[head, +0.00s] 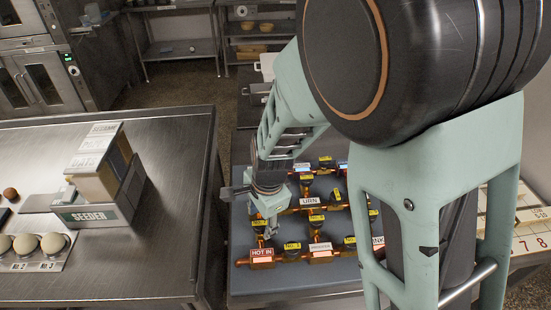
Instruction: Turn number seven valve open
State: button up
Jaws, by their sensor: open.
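A grey valve board (290,283) carries copper pipes, label plates and several valves with yellow number tags. The tags are too small to read surely, so I cannot tell which valve is number seven. One tagged valve (292,245) is at the front between the HOT IN plate (262,254) and another plate. Another tagged valve (318,219) is below the URN plate (312,202). My gripper (267,228) is open and points down over the board's left side, close to the left pipe. My arm hides the board's right part. Contact with a valve cannot be told.
A steel table (100,275) at left holds the SEEDER box (95,212) and a rack with round dough pieces (25,244). A numbered board (527,233) shows at right. Ovens (40,75) and shelves (180,47) stand behind. Open floor (165,90) lies beyond the table.

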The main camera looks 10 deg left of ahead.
aim_at(260, 225)
jog(key=shift+x, duration=1.2)
jog(key=shift+c, duration=0.4)
jog(key=c, duration=1.1)
